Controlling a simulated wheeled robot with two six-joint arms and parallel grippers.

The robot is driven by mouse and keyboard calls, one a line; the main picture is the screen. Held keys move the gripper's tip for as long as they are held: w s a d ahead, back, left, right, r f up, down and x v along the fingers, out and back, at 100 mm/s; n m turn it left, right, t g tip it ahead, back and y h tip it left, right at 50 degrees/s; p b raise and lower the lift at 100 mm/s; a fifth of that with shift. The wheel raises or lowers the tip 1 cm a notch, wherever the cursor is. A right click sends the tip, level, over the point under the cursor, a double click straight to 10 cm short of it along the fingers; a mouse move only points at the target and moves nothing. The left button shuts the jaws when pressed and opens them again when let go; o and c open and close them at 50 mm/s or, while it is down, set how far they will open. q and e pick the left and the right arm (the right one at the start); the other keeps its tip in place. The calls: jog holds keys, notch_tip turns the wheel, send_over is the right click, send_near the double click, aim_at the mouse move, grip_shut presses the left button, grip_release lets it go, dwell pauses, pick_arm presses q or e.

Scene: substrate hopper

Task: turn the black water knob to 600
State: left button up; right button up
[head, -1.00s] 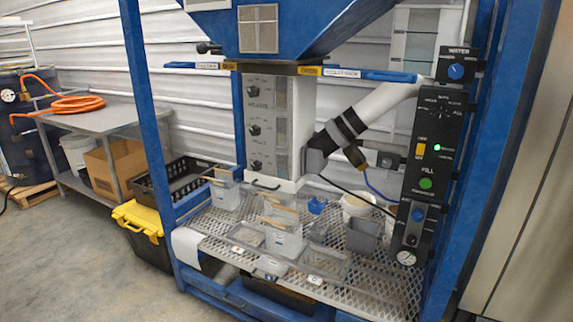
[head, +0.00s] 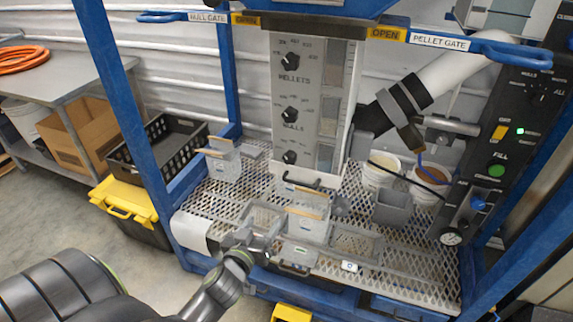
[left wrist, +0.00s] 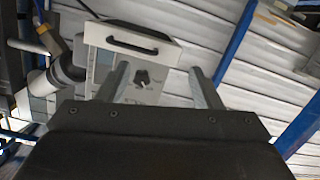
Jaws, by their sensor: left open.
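The panel (head: 312,130) has three black knobs in a column. The top two are labelled PELLETS and HULLS. The lowest black knob (head: 290,157), likely the water knob, has a label too small to read. My left gripper (head: 262,238) is in front of and below the panel, over the mesh shelf, apart from the knobs. In the left wrist view the picture looks upside down; one black knob (left wrist: 142,78) shows between the open, empty fingers (left wrist: 160,85), some distance beyond them. Its exact setting cannot be read. My right gripper is not in view.
A drawer with a black handle (left wrist: 135,40) adjoins the panel's lower end. Clear bins with wooden sticks (head: 308,222) stand on the mesh shelf (head: 400,262) near my left gripper. Blue gate handles (head: 500,45) reach across above. A black control box (head: 500,130) stands at right.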

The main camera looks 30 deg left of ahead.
pick_arm(q)
notch_tip(320, 180, up, 8)
jog(key=d+t, duration=0.1)
jog(key=t, duration=0.1)
jog(key=p, duration=0.4)
send_near(288, 161)
jog(key=shift+n, duration=0.4)
jog(key=x, duration=0.8)
jog(key=shift+r, duration=0.1)
jog(key=shift+w+a, duration=0.1)
jog(key=shift+w, duration=0.55)
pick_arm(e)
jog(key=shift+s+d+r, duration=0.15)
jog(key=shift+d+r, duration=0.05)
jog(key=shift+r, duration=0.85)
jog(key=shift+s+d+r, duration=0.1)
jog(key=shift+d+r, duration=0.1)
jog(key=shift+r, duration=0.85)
pick_arm(q)
jog(key=c, duration=1)
